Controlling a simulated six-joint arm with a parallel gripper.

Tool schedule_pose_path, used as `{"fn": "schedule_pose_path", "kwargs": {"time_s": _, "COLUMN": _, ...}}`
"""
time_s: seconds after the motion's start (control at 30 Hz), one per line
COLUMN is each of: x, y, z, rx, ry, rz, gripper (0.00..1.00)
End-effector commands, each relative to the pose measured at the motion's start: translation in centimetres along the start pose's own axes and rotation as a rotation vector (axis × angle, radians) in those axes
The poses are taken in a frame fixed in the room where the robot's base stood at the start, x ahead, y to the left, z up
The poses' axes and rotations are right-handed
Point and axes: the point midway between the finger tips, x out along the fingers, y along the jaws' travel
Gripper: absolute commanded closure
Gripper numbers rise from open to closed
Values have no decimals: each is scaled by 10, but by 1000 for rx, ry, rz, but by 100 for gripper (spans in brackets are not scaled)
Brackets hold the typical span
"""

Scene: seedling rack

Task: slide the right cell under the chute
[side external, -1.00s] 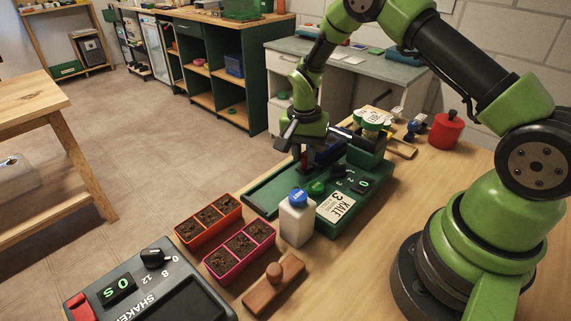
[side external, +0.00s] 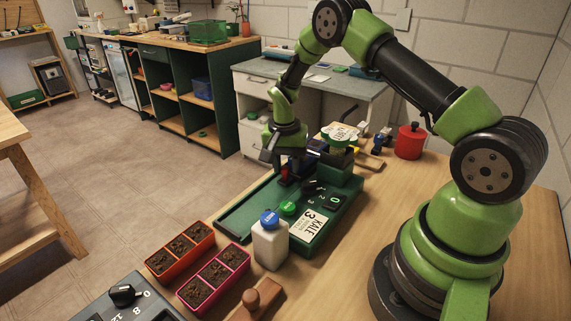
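The green seeding machine (side external: 238,219) stands mid-bench with a kale card, a small display reading 0, a green knob and a long bare channel at its left. A dark blue part, possibly the chute, is mostly hidden behind my gripper (side external: 284,168). My gripper points down at the machine's back end, close to a small red part (side external: 286,176); whether its fingers touch or enclose that part is unclear. An orange tray (side external: 160,278) and a magenta tray (side external: 240,273), each with three soil-filled cells, stand on the bench to the left of the machine's front. No cell shows in the channel.
A white bottle (side external: 269,247) with a blue cap stands against the machine's near side. A wooden tamper (side external: 257,303) lies beside the magenta tray. A red canister (side external: 410,143) and labelled jars (side external: 341,135) stand behind.

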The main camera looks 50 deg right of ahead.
Motion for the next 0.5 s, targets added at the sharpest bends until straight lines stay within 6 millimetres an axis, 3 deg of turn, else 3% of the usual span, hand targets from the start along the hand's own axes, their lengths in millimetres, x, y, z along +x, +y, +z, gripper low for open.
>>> {"fn": "schedule_pose_path", "kwargs": {"time_s": 0.23, "x": -12, "y": -1, "z": 0, "rx": 0, "ry": 1, "rz": -3, "gripper": 66}}
{"fn": "schedule_pose_path", "kwargs": {"time_s": 0.5, "x": -65, "y": -1, "z": 0, "rx": 0, "ry": 4, "rz": -5, "gripper": 66}}
